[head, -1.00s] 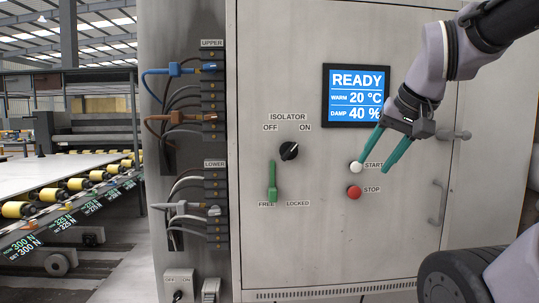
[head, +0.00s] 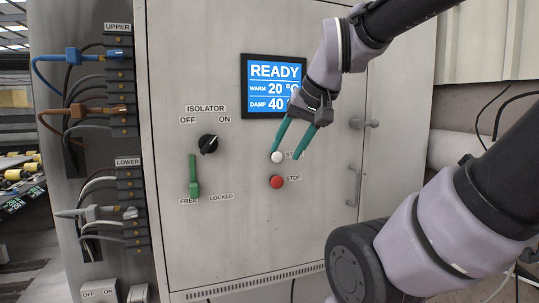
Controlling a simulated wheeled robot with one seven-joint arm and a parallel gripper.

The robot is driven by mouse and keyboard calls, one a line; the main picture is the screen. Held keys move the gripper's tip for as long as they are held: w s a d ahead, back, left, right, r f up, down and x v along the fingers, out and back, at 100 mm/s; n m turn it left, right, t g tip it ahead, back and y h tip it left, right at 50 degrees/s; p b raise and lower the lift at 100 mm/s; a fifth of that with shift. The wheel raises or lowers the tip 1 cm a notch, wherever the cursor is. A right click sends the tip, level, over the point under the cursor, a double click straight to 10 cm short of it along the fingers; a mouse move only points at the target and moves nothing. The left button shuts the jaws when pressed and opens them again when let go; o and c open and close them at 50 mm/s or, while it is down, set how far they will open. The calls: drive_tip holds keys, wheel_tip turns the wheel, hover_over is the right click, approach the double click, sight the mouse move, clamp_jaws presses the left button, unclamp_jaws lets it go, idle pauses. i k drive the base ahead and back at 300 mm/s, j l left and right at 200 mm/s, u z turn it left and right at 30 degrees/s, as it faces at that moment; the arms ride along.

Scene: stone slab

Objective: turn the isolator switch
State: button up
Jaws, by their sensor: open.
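The isolator switch (head: 208,144) is a round black knob on the grey cabinet door, under the ISOLATOR label. Its pale mark points up and right, towards ON. Below it a green lever (head: 193,176) stands upright above the FREE label. My gripper (head: 289,152) is right of the knob, well apart from it, with its two green fingers open and angled down and left. Nothing is between them but the door. Its left fingertip overlaps the area by the white START button (head: 278,157); I cannot tell whether it touches. My wrist hides part of the display.
The red STOP button (head: 277,182) is below START. The blue READY display (head: 273,86) is above. Door handles (head: 353,187) stick out at the right. Terminal blocks with cables (head: 122,84) line the left side. The door between knob and gripper is bare.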

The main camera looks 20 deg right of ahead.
sight(208, 144)
drive_tip(key=k+j+u, duration=0.55)
drive_tip(key=k+j, duration=0.25)
drive_tip(key=k, duration=0.1)
